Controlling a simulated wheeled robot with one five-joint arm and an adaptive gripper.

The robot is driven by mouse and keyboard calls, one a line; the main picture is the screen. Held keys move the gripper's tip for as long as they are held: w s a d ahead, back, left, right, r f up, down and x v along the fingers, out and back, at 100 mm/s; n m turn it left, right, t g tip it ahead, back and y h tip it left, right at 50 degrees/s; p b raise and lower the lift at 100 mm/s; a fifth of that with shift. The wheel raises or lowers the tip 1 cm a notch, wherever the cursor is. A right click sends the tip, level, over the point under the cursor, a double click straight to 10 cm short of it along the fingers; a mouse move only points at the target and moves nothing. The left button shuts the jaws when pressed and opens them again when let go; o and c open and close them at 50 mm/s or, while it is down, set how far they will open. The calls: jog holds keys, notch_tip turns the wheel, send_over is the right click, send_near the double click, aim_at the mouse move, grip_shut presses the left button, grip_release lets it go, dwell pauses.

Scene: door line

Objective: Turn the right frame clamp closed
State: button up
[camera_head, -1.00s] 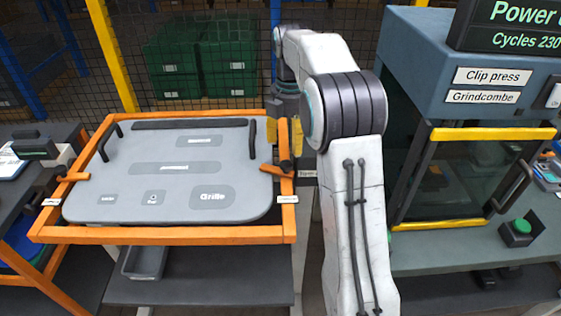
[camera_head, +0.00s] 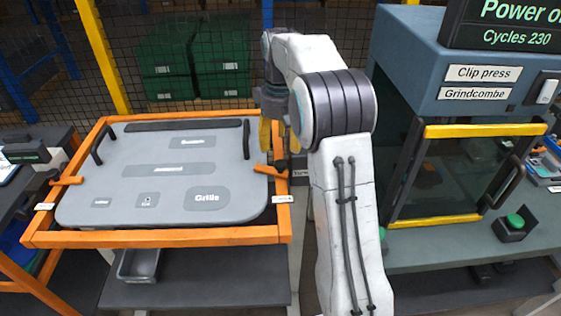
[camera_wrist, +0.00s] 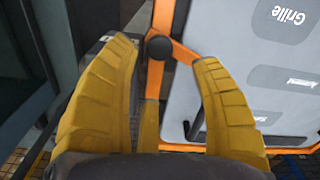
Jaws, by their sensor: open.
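The right frame clamp (camera_head: 268,170) is an orange lever on the frame's right rail, pointing left over the edge of the grey panel (camera_head: 165,210). In the wrist view its dark round knob (camera_wrist: 158,46) sits on the orange rail, with the lever (camera_wrist: 186,53) reaching right toward the panel. My gripper (camera_head: 277,145) is just above and behind the clamp. In the wrist view my gripper (camera_wrist: 162,54) has its yellow fingers spread, with the knob between the fingertips and the right tip close to the lever. Contact cannot be told.
The orange frame (camera_head: 150,237) surrounds the panel, with a left clamp (camera_head: 68,181) opposite. A black handle (camera_head: 246,140) stands near the panel's right edge. The clip press (camera_head: 455,90) is to the right of my arm. A grey bin (camera_head: 138,266) sits below.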

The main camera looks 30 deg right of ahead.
aim_at(280, 163)
jog(key=shift+f+b, duration=0.4)
jog(key=shift+f, duration=3.15)
grip_shut()
